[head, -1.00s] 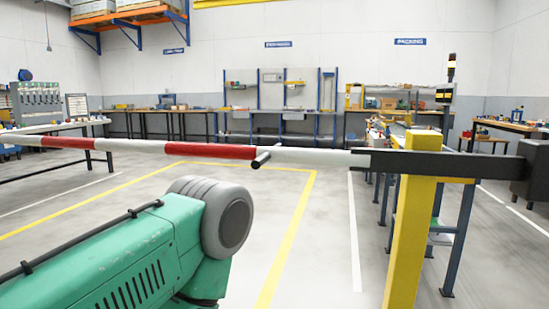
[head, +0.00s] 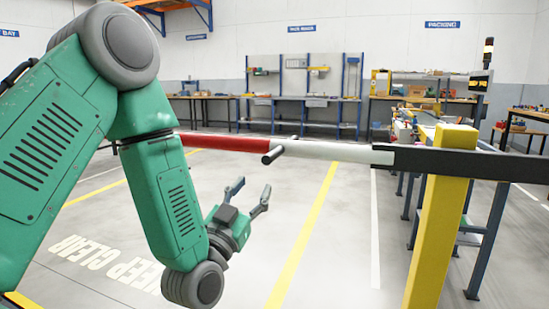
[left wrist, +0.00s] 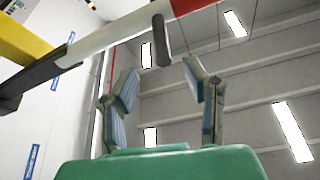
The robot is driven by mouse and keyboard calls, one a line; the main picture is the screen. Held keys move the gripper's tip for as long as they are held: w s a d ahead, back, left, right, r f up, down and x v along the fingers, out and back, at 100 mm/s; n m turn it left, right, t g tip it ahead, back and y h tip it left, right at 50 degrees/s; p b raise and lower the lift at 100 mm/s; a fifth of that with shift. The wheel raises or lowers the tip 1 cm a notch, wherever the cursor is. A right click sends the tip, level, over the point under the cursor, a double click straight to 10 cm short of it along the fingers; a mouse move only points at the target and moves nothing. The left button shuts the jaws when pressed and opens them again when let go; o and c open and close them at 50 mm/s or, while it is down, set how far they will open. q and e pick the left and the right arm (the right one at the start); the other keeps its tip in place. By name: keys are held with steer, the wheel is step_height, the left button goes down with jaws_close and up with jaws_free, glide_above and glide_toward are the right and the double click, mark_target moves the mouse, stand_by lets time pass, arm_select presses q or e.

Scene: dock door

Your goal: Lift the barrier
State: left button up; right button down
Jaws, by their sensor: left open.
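The barrier arm (head: 340,152) is a red and white striped pole lying level across the head view. A short dark handle (head: 273,155) sticks out from it toward me. Its right end sits in a black bracket (head: 460,161) beside a yellow post (head: 437,220). My left gripper (head: 249,192) is open and empty, below the pole and a little left of the handle, apart from both. In the left wrist view, its two fingers (left wrist: 161,85) point up, with the pole (left wrist: 120,30) and handle (left wrist: 160,40) above them. My green left arm hides the pole's left part in the head view.
Workbenches (head: 300,100) stand along the back wall. A table with blue-grey legs (head: 487,240) stands behind the post on the right. The floor (head: 340,260) around the gripper is clear, with yellow and white lines.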

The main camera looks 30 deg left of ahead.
mark_target(274, 155)
arm_select(q)
steer(key=b+x, duration=0.1)
steer(key=x, duration=1.1)
steer(key=shift+f, duration=0.1)
jaws_close()
